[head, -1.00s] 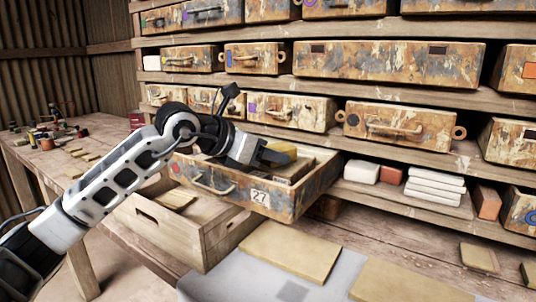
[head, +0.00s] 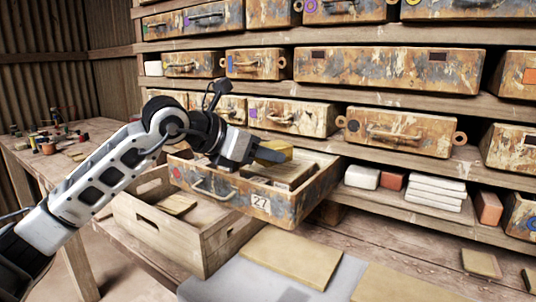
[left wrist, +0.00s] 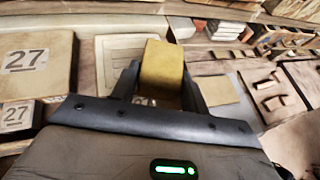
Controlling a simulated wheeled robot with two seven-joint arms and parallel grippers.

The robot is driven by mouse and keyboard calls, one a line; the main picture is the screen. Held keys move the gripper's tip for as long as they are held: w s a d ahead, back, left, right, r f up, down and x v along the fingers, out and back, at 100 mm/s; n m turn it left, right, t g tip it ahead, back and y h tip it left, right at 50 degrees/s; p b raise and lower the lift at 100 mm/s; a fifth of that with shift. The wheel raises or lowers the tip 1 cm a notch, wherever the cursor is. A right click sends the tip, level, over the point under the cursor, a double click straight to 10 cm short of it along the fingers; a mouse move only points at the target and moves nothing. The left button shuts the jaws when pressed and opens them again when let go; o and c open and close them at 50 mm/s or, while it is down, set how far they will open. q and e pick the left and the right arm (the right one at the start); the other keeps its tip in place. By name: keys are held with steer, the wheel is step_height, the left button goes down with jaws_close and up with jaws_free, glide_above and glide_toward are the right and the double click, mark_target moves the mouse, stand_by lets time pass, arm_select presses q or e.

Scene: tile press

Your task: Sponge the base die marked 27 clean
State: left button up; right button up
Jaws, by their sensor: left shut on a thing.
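My left gripper (head: 268,153) is shut on a yellow sponge (head: 279,150), held over the open drawer (head: 285,207) whose front carries a 27 plate. The sponge also shows between the fingers in the left wrist view (left wrist: 162,66). Dark and tan pieces (head: 296,170) lie in the drawer, partly hidden by the gripper. In the left wrist view a tan block marked 27 (left wrist: 52,72) stands at the left, with a second 27 on its lower face. Another 27 mark shows small between the fingers. I cannot tell if the sponge touches anything. My right gripper is out of view.
A wooden crate (head: 192,240) stands under the drawer. Tan boards (head: 291,257) lie on the bench in front. Shelves of worn drawers (head: 390,65) rise behind, with white blocks (head: 433,190) on a lower shelf. Small items (head: 48,147) crowd the left table.

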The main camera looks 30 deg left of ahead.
arm_select(q)
steer(key=s+b, duration=0.1)
steer(key=s, duration=0.2)
steer(key=s+b, duration=0.1)
steer(key=shift+s+a+f+b, duration=0.2)
steer(key=shift+a+b, duration=0.15)
steer(key=s+a+b, duration=0.1)
steer(key=s+b, duration=0.6)
steer(key=s, duration=0.3)
steer(key=shift+s+a+r, duration=0.15)
steer(key=shift+s, duration=0.1)
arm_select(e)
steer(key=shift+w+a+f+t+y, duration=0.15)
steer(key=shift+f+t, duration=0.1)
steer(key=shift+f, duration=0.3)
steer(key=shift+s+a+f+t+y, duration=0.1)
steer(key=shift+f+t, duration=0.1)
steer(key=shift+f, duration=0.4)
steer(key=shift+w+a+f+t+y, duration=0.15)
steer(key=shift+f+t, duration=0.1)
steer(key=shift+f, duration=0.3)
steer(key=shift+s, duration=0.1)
